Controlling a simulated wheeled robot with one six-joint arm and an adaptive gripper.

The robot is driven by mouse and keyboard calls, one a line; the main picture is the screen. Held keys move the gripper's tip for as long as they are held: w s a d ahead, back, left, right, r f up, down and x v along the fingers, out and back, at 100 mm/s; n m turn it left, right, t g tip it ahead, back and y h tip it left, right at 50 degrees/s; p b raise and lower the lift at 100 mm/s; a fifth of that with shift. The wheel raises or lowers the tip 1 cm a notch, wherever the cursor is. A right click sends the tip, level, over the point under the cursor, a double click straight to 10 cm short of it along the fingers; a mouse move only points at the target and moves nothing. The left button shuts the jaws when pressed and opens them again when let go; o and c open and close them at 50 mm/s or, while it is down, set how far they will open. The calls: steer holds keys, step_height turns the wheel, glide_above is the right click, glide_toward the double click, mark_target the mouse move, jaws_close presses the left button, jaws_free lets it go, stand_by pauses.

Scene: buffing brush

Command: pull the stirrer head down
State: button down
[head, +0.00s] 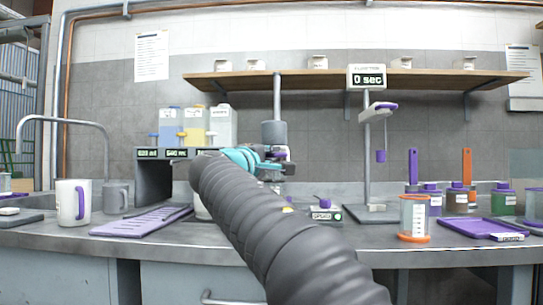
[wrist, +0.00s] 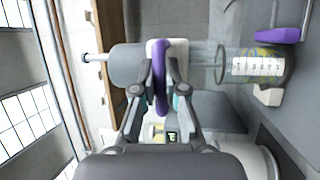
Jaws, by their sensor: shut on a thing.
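The stirrer head is a grey cylinder (head: 273,132) on an upright pole behind my arm. In the wrist view, which is turned sideways, the grey head (wrist: 126,66) carries a white collar and a purple handle loop (wrist: 161,90). My gripper (wrist: 162,92) is shut on that loop, with one finger on each side. In the head view my gripper (head: 276,166) is just below the grey cylinder, partly hidden by my arm. A clear beaker with a white label (wrist: 252,66) is beneath the head. The stirrer's lower part is hidden in the head view.
A stand with a 0 sec display (head: 367,78) is to the right. A clear beaker with orange rims (head: 414,217) and a purple tray (head: 489,229) are at the right front. A dispenser (head: 155,182) and a white mug (head: 72,202) are on the left.

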steer(key=shift+f, duration=0.4)
steer(key=c, duration=1.2)
jaws_free()
steer(key=shift+r, duration=0.1)
steer(key=shift+s+a, duration=0.1)
steer(key=v, duration=1.1)
steer(key=shift+s, duration=0.4)
steer(key=shift+a, duration=0.1)
